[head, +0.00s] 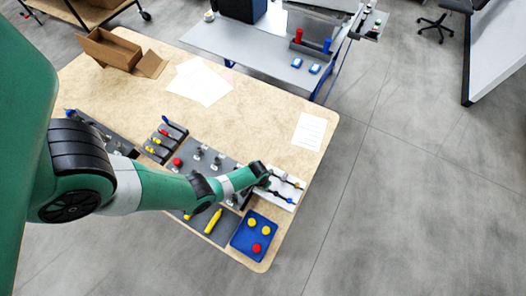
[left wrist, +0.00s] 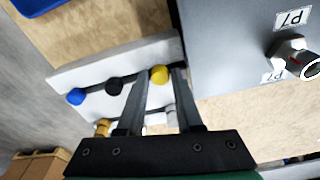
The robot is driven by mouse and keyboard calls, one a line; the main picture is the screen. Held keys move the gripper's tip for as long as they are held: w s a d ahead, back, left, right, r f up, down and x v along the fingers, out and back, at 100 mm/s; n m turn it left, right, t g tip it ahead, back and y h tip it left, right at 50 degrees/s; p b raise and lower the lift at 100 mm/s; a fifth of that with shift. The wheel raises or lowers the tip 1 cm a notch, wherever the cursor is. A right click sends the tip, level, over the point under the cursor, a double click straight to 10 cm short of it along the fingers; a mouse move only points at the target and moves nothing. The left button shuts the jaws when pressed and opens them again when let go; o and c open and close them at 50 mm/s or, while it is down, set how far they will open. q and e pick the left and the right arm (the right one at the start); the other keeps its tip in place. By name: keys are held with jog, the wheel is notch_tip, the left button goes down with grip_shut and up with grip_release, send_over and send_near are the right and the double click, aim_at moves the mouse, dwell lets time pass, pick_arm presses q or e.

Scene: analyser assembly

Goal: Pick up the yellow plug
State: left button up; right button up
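The yellow plug (left wrist: 159,75) has a round yellow head and sits at one end of a row on a white rack (left wrist: 70,73). A blue plug (left wrist: 76,96) and a black plug (left wrist: 114,87) stand in the same row. My left gripper (left wrist: 161,85) is open, its fingertips on either side of the yellow plug with a small gap visible. In the head view my left gripper (head: 263,174) is over the white rack (head: 279,188) at the table's right side and partly covers it. My right gripper is not in view.
A grey panel (left wrist: 230,60) with a metal connector (left wrist: 295,55) labelled P7 stands close beside the rack. A blue tray (head: 240,243) with yellow and red round parts lies at the table's front corner. Papers (head: 200,82) and an open cardboard box (head: 110,50) lie farther back.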

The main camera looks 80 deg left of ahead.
pick_arm(q)
grip_shut()
jog(key=shift+r, duration=0.15)
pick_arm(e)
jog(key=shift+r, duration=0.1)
